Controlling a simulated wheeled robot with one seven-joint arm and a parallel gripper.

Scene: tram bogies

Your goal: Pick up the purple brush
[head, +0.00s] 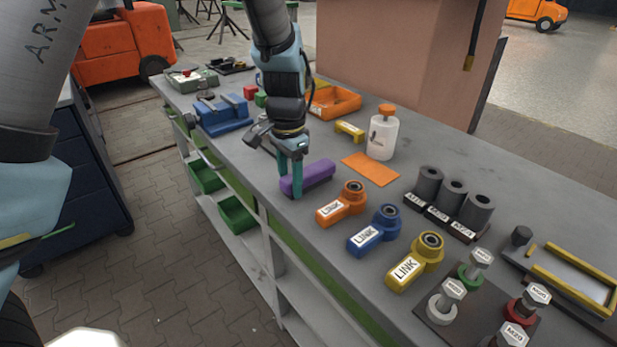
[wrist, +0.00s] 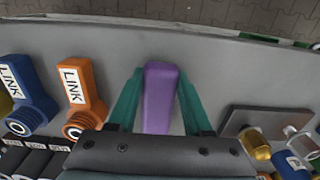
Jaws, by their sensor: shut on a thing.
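The purple brush (head: 312,176) is a long purple block at the near edge of the grey workbench (head: 360,225). My gripper (head: 291,188) points down over it, with its teal fingers at the brush's left part. In the wrist view the brush (wrist: 160,105) runs lengthwise between the two fingers, and my gripper (wrist: 160,80) is shut on it. The brush looks level and on or very close to the bench top; I cannot tell whether it touches. Its underside is hidden.
Orange (head: 342,203), blue (head: 375,231) and yellow (head: 415,263) link parts stand right of the brush. A blue vise (head: 223,115) is at the left. Grey cylinders (head: 453,197) stand farther right.

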